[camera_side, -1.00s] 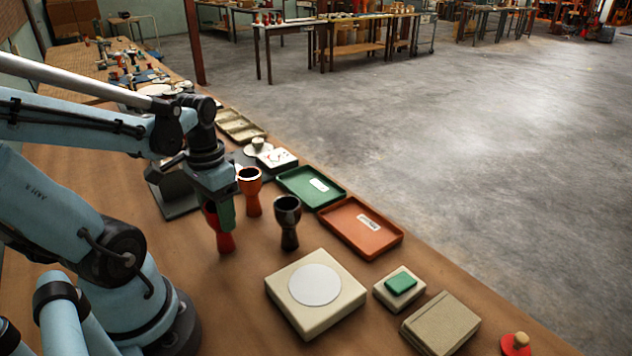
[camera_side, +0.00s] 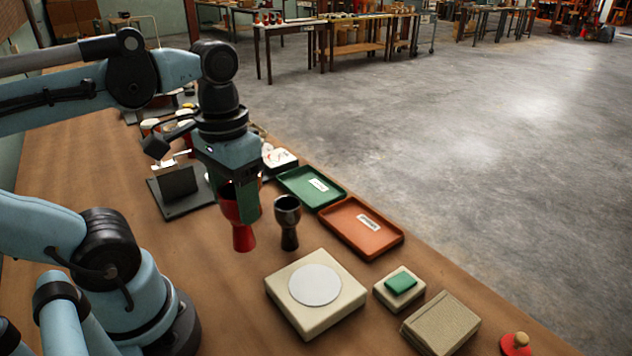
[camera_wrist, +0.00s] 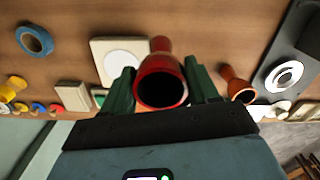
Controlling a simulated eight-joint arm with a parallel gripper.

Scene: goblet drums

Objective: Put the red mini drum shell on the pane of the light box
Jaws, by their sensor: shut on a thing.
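The red mini drum shell (camera_side: 242,236) is a goblet shape, held upright with its wide mouth up. My gripper (camera_side: 240,204) is shut on its upper part; in the wrist view the green fingers (camera_wrist: 160,88) flank the red shell (camera_wrist: 158,65). Its foot seems to be off the table, but the gap is hard to judge. The light box (camera_side: 300,318) is a low cream block with a round white pane (camera_side: 315,285) on top. It lies to the right of and nearer than the shell in the side view. The bare pane also shows in the wrist view (camera_wrist: 121,66), partly hidden.
A black goblet shell (camera_side: 288,222) stands close right of the held shell. An orange shell (camera_wrist: 237,85) stands near the gripper. Green (camera_side: 310,188) and orange (camera_side: 360,228) trays lie along the far edge. A green-topped block (camera_side: 400,288) sits right of the light box.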

